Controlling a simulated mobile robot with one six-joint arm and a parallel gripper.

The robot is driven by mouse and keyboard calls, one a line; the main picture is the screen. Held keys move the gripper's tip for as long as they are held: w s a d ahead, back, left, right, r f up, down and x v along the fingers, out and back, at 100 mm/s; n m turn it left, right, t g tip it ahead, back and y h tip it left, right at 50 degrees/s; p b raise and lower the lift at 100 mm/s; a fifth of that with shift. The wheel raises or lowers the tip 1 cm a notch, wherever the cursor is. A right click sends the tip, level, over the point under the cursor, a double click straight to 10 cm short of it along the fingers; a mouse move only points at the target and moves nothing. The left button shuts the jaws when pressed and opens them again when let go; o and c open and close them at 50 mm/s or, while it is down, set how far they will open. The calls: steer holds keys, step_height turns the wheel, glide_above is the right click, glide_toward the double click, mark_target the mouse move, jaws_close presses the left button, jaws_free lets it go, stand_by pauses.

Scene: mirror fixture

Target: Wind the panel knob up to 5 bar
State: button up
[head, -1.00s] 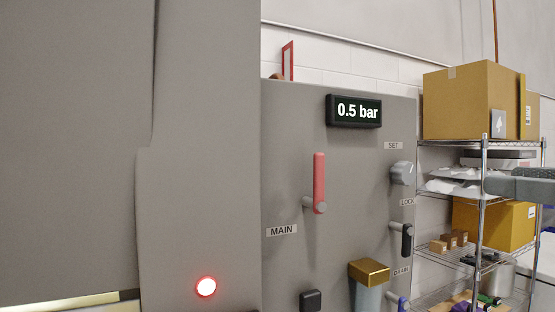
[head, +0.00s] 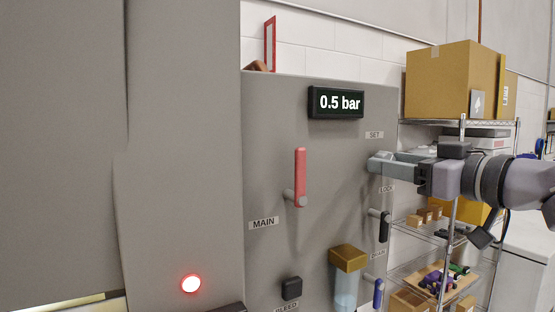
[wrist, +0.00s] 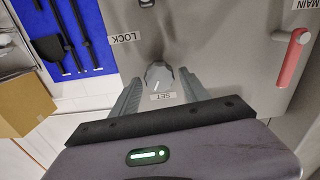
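The grey panel knob (wrist: 158,75) sits below the SET label (head: 374,135). In the wrist view it appears upside down, with a white pointer line on it. My gripper (wrist: 159,80) is open, with one finger on each side of the knob; contact is not visible. In the head view my gripper (head: 376,163) reaches in from the right and hides the knob. The display (head: 336,102) reads 0.5 bar on the grey panel (head: 270,180).
A red MAIN lever (head: 300,178) is left of the knob. A black LOCK handle (head: 384,226) is below it. A gold-topped cylinder (head: 347,258) and black BLEED knob (head: 291,288) are lower. A wire shelf (head: 425,262) with boxes stands right.

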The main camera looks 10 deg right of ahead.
steer(key=c, duration=1)
steer(key=shift+f+m+b, duration=0.1)
steer(key=shift+m+b, duration=0.3)
steer(key=shift+d+f+m+p, duration=0.15)
steer(key=shift+m+p, duration=1.4)
steer(key=shift+m, duration=7.2)
steer(key=shift+a+f+m+p, duration=0.15)
steer(key=shift+m+p, duration=1.4)
steer(key=shift+m, duration=7.2)
steer(key=shift+d+f, duration=0.1)
